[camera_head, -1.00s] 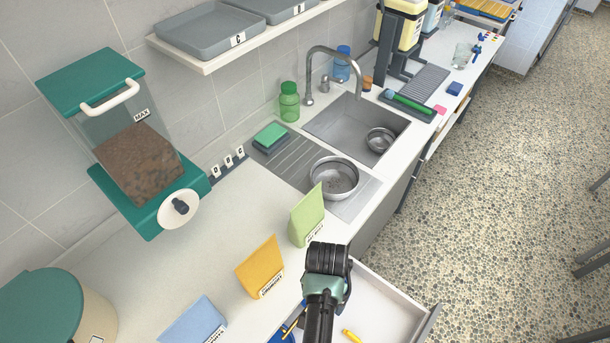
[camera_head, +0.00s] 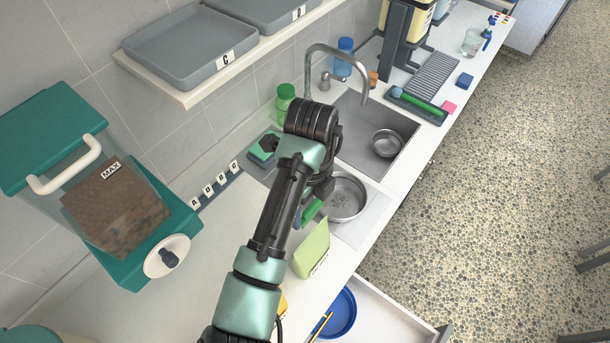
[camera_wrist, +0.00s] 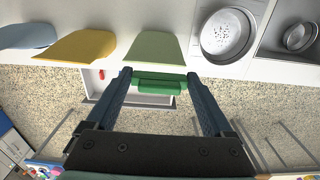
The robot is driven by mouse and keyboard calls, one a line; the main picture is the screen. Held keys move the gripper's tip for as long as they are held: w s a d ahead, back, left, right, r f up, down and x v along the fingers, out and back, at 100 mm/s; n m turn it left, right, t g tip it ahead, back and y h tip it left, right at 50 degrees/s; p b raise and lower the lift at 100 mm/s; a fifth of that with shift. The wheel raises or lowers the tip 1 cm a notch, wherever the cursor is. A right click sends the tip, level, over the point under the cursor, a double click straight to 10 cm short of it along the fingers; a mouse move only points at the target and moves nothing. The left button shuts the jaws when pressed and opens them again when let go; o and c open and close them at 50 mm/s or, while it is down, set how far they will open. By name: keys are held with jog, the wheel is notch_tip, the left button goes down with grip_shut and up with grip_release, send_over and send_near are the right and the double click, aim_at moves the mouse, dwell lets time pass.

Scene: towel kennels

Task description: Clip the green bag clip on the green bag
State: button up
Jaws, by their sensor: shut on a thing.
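The green bag (camera_head: 312,250) is pale green and stands upright on the counter; it also shows in the wrist view (camera_wrist: 155,48). My gripper (camera_wrist: 158,80) is shut on the green bag clip (camera_wrist: 157,84), a darker green bar held across between the two fingers. In the wrist view the clip appears just below the bag's top edge line, close to it; I cannot tell whether they touch. In the head view the clip (camera_head: 311,211) shows partly behind my wrist, above the green bag, and my arm hides much of the fingers.
A yellow bag (camera_wrist: 82,46) and a blue bag (camera_wrist: 28,36) stand beside the green one. A metal bowl (camera_head: 346,197) sits by the sink (camera_head: 375,130). An open drawer (camera_head: 385,308) holds a blue dish (camera_head: 338,312). A food dispenser (camera_head: 120,205) stands at left.

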aim_at(310, 220)
jog(key=shift+s+d+r, duration=0.15)
jog(key=shift+s+r, duration=0.05)
jog(key=shift+s, duration=0.5)
jog(key=shift+s+f+b, duration=0.15)
jog(key=shift+s+b, duration=0.15)
jog(key=shift+b, duration=0.15)
jog(key=f+b, duration=0.2)
jog(key=f, duration=0.1)
jog(key=shift+w, duration=0.4)
jog(key=shift+s+f+b, duration=0.25)
jog(key=shift+f+b, duration=0.7)
jog(key=shift+b, duration=0.05)
jog(key=shift+w+f+b, duration=0.2)
jog(key=shift+f+b, duration=0.1)
jog(key=shift+f, duration=0.35)
jog(key=shift+r, duration=0.1)
jog(key=shift+f, duration=0.6)
